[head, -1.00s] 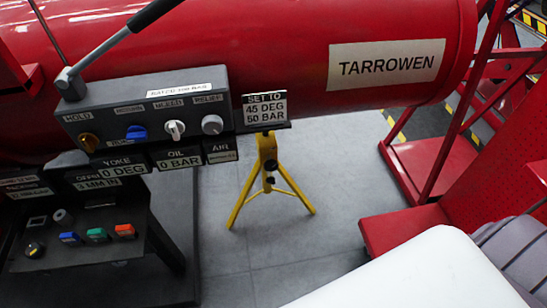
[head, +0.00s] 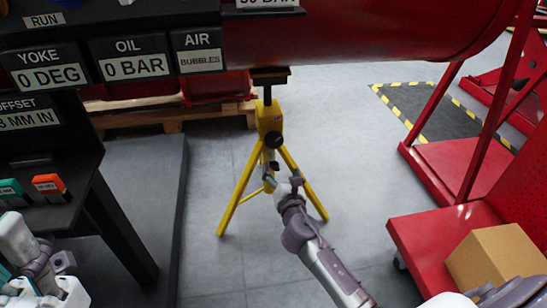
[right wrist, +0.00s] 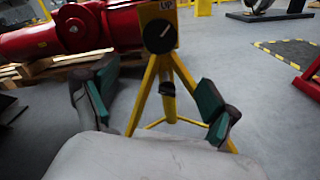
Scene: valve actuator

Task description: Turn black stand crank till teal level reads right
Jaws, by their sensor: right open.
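A yellow tripod stand (head: 268,120) is under the red cylinder. Its round black knob (head: 274,140) faces me. In the right wrist view the black knob (right wrist: 160,36) bears a white line, with an "UP" label above it; a smaller black part (right wrist: 167,88) is lower on the stand. My right gripper (head: 284,184) is in front of the stand, below the knob in the head view. Its teal-padded fingers (right wrist: 155,98) are spread with nothing held, the stand showing between them. My left arm's end (head: 42,268) is at the lower left, its fingers unclear. I cannot make out a teal level.
Readout plates show yoke 0 DEG (head: 45,68), oil 0 BAR (head: 130,60) and air BUBBLES (head: 199,52). A black console (head: 125,225) stands left. A red cart (head: 425,235) with a cardboard box (head: 495,255) is right. Floor around the stand is clear.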

